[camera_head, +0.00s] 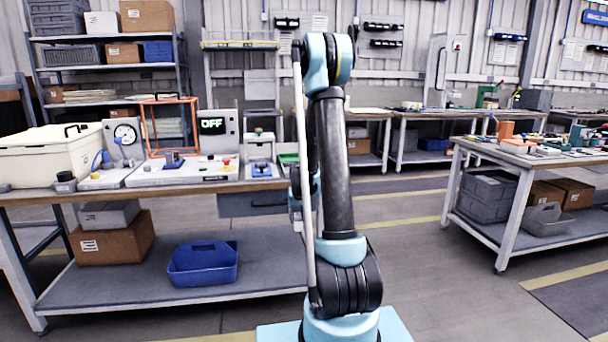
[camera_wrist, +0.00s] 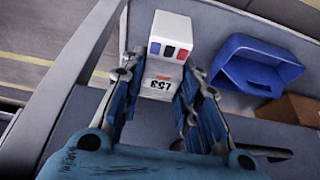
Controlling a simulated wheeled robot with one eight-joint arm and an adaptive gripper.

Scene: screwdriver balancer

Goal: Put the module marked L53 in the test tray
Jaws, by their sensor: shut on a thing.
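The white module marked L53 (camera_wrist: 171,30) is between the two fingers of my gripper (camera_wrist: 161,78) in the wrist view. It has a dark, a red and a blue patch on its far end, and its label reads upside down. My gripper is shut on it, and the module appears above the grey lower shelf. In the head view my arm hides the module and most of my gripper. I cannot tell which thing is the test tray. A green-edged item (camera_head: 288,158) shows on the bench beside my arm, partly hidden.
The left bench holds a cream case (camera_head: 50,155), a gauge (camera_head: 124,134), an orange frame (camera_head: 170,125) and a panel reading OFF (camera_head: 213,125). A blue bin (camera_head: 203,264) and a cardboard box (camera_head: 112,241) are on its lower shelf. Another table (camera_head: 530,156) stands right, with open floor between.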

